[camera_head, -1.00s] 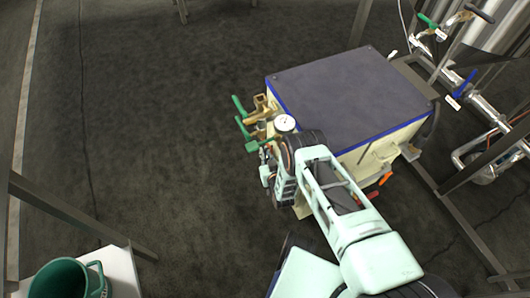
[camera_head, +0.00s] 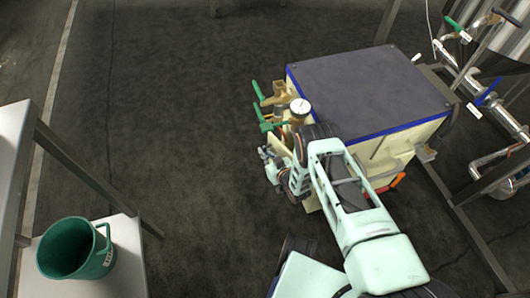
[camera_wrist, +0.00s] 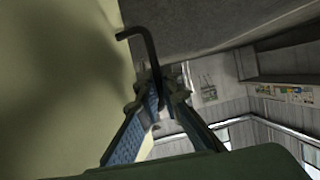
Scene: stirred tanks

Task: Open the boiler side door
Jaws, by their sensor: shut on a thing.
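The boiler (camera_head: 400,150) is a cream box with a grey top and blue edging, right of centre in the head view. My gripper (camera_head: 270,165) is at its near left side, below the pressure gauge (camera_head: 300,106). In the wrist view, my gripper (camera_wrist: 158,92) is shut on a dark bent handle (camera_wrist: 140,36), whose hooked end sticks out beyond the fingertips. A plain cream surface (camera_wrist: 60,70) fills the left of that view, close to the fingers. My arm hides much of the boiler's near side, so I cannot tell how far the side door stands open.
Green-handled valves (camera_head: 262,108) stick out of the boiler's left side, just above my gripper. Steel pipework (camera_head: 490,105) and a frame stand at the right. A green bucket (camera_head: 75,250) stands on a white surface at lower left. The floor left of the boiler is clear.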

